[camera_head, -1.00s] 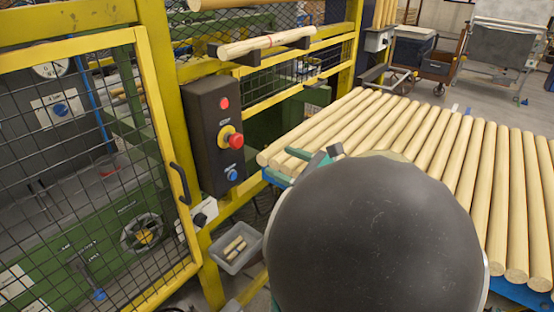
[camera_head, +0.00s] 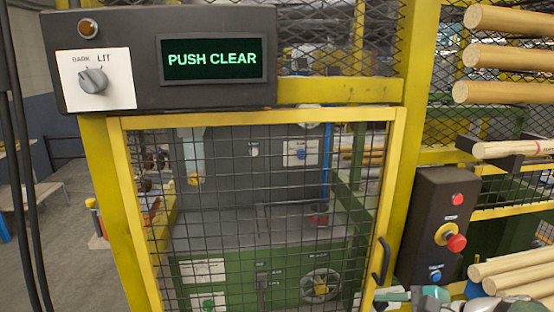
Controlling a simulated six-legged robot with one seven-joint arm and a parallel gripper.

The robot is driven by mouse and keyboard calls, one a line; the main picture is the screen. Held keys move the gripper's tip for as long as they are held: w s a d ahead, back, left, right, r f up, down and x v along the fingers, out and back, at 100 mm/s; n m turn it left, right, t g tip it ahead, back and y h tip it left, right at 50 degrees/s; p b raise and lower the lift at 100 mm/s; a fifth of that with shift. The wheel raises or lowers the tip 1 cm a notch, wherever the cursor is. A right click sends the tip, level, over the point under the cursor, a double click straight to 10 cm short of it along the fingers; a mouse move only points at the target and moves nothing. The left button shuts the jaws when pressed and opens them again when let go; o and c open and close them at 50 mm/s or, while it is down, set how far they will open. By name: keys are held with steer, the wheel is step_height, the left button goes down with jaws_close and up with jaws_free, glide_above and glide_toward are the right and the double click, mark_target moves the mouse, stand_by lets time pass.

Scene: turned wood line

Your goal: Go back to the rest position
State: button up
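What looks like my gripper (camera_head: 408,296) shows at the bottom edge, right of centre, as teal and grey parts. It is cut off by the frame, and I cannot tell whether its fingers are open or shut. It is below the black button box (camera_head: 432,215), near the ends of the pale wood rods (camera_head: 510,275). I see nothing held in it, but most of it is hidden.
A yellow-framed mesh gate (camera_head: 255,120) with a black handle (camera_head: 381,262) stands ahead, closed before a green machine. Above it, a display (camera_head: 212,59) reads "PUSH CLEAR". A switch (camera_head: 93,80) is marked DARK and LIT. Open floor (camera_head: 75,255) lies at the left.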

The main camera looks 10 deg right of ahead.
steer(key=s+a+n+g+h, duration=0.1)
steer(key=s+a+n+h, duration=0.1)
steer(key=n, duration=0.7)
steer(key=s+a+n+g+h, duration=0.1)
steer(key=s+a+n+h, duration=0.1)
steer(key=a+n+h, duration=0.3)
steer(key=a+n, duration=0.2)
steer(key=n, duration=0.2)
steer(key=shift+s+a+g, duration=0.15)
steer(key=shift+s+g, duration=0.15)
steer(key=shift+g, duration=0.1)
stand_by(2.3)
